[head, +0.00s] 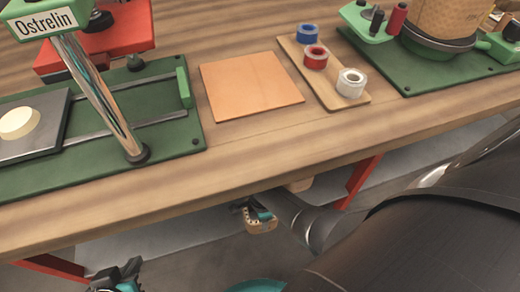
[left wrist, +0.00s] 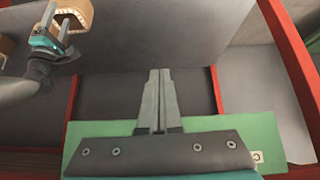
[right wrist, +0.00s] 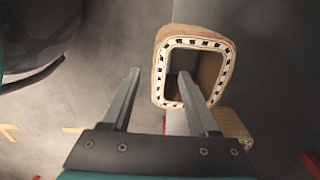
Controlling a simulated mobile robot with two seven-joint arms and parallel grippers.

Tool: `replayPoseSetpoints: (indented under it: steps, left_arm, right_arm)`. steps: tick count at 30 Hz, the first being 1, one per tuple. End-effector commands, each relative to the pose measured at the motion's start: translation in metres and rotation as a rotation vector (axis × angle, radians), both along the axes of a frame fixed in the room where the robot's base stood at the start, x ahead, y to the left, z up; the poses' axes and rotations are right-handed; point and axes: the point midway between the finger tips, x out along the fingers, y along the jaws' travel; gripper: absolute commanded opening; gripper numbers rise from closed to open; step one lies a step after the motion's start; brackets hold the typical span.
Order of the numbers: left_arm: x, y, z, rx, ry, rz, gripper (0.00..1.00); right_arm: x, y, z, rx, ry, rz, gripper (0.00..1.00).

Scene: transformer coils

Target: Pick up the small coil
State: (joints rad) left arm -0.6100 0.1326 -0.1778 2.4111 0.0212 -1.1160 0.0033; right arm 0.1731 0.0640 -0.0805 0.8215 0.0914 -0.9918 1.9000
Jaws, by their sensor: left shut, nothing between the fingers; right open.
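A pale wooden coil (right wrist: 160,62) with a rounded rectangular opening and a dark-dotted white rim shows in the right wrist view. A second coil (right wrist: 236,126) is partly hidden below it; I cannot tell which is smaller. My right gripper (right wrist: 158,72) is open. Its right finger overlaps the first coil's opening and its left finger is outside, with the left wall between; I cannot tell contact. A coil also shows below the table edge in the head view (head: 262,226) and in the left wrist view (left wrist: 78,10). My left gripper (left wrist: 160,72) is shut and empty, low at left in the head view (head: 120,276).
The wooden table (head: 230,150) has a front edge above the coil and red legs (head: 362,174). On it are a green press base (head: 172,150), an orange square (head: 250,84), a board with tape rolls (head: 350,84) and a winding station (head: 430,68).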

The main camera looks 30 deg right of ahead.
Motion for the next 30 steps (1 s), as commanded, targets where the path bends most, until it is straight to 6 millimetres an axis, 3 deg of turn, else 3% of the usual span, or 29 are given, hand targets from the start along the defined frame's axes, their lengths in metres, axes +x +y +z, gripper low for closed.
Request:
replayPoseSetpoints:
  steps: [8, 30]
  left_arm:
    - [0.005, -0.007, -0.001, -0.024, -0.052, -0.01, 0.0]
    - [0.027, -0.054, 0.008, -0.217, -0.416, -0.05, 0.0]
  right_arm:
    - [0.0, -0.001, -0.005, 0.0, -0.001, 0.0, 0.6]
    - [-0.003, -0.003, -0.031, 0.0, -0.001, 0.0, 0.6]
